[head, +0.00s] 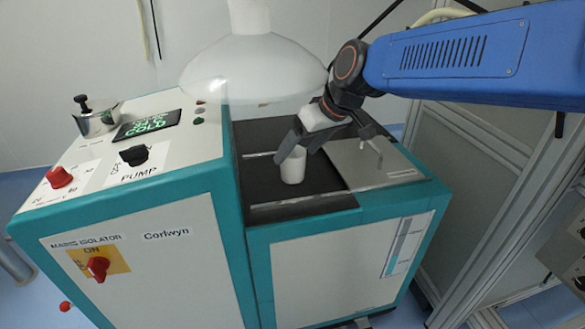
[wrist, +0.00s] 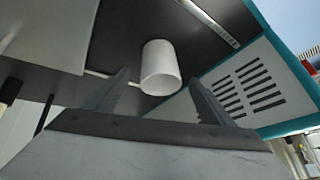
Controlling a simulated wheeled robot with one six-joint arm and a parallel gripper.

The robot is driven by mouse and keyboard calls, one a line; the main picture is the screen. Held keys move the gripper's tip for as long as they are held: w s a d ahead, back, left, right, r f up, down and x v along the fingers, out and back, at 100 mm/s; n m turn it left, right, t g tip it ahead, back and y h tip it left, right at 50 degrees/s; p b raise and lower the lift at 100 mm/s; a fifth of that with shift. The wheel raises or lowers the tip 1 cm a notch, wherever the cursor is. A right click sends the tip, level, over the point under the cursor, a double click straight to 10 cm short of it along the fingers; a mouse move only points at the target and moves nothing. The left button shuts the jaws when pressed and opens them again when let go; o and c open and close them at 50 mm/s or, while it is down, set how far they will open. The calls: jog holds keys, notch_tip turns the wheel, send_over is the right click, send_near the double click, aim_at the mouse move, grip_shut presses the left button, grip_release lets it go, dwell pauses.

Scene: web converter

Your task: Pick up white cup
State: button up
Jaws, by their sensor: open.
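The white cup (head: 293,166) stands upright on the black recessed top of the teal and white machine in the head view. In the wrist view the cup (wrist: 160,68) appears beyond and between my two fingertips. My gripper (head: 298,140) is open and empty, just above and beside the cup, with one finger overlapping its upper edge in the head view. In the wrist view my gripper (wrist: 160,95) has its fingers spread wide on either side of the cup's line. I cannot tell whether a finger touches the cup.
A translucent hood (head: 255,70) hangs above the machine, close to my arm. A raised control cabinet (head: 140,150) with knobs and a metal pot (head: 97,120) stands to the left. A metal plate (head: 375,163) lies right of the cup. A framed panel (head: 480,170) stands at the right.

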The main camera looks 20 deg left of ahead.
aim_at(293, 153)
jog(key=x, duration=0.3)
jog(key=shift+w+a, duration=0.15)
jog(key=shift+a, duration=0.15)
jog(key=shift+c, duration=0.5)
jog(key=c, duration=1.1)
jog(key=shift+r, duration=0.25)
